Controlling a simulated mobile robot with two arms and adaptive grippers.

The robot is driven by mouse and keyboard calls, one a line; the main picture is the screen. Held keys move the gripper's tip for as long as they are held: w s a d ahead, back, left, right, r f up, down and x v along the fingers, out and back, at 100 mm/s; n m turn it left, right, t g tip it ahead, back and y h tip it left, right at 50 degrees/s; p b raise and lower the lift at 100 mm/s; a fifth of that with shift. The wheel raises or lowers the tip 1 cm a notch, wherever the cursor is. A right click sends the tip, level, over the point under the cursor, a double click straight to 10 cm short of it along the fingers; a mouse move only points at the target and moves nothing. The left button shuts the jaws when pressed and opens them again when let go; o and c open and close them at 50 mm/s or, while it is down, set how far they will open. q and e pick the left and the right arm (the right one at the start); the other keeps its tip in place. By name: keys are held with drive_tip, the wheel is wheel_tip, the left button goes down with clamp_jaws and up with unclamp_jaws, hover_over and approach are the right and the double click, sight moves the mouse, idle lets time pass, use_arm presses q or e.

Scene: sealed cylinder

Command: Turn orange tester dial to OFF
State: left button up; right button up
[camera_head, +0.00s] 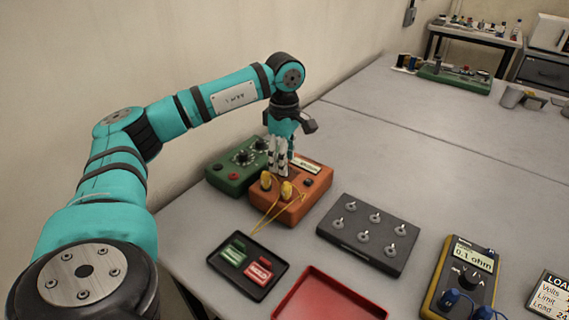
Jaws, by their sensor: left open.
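The orange tester (316,191) sits on the grey table, with yellow plugs and leads at its front and a label on its top right. My left gripper (277,168) points down at the tester's back left part, over or at where its dial would be. The gripper's fingers hide the dial, so its setting cannot be read. I cannot tell whether the fingers touch it. The left gripper is open. My right gripper is not in view.
A green box with knobs (232,174) stands close against the tester's left. A black tray (239,283) with green and red pieces, a red tray (325,300), a dark switch box (368,250) and a yellow meter (463,280) lie in front. The table behind is mostly clear.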

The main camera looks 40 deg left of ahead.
use_arm(q)
drive_tip(key=shift+f, duration=1.15)
clamp_jaws()
